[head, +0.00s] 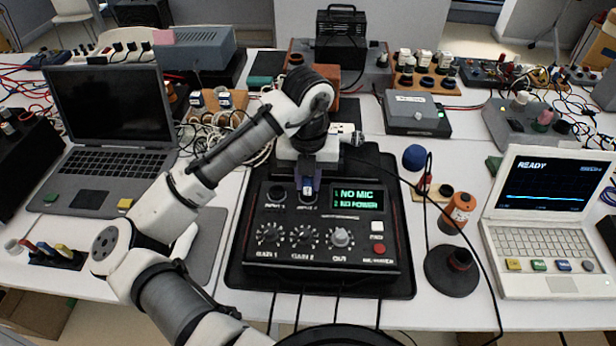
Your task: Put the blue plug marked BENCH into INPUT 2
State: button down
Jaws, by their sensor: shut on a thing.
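A black mixer box (330,252) stands mid-table on a dark mat, with its display (357,199) reading "1 NO MIC" and "2 NO POWER". The INPUT 1 socket (277,192) is at its upper left and looks empty. My gripper (308,180) points down at the INPUT 2 place, just right of INPUT 1. It is shut on the blue plug (308,189), which shows a small pale label too small to read. The plug and gripper cover the INPUT 2 socket, so I cannot tell whether the plug is in it or just above.
A grey laptop (110,165) is on the left. A white laptop (540,235) reading "READY" is on the right. A round black stand (452,272) and an orange cylinder (458,212) are right of the mixer. Cables and boxes crowd the back.

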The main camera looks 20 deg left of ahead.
jog(key=shift+f, duration=0.15)
jog(key=c, duration=1.2)
grip_release()
notch_tip(320, 180, up, 14)
jog(key=shift+f, duration=0.1)
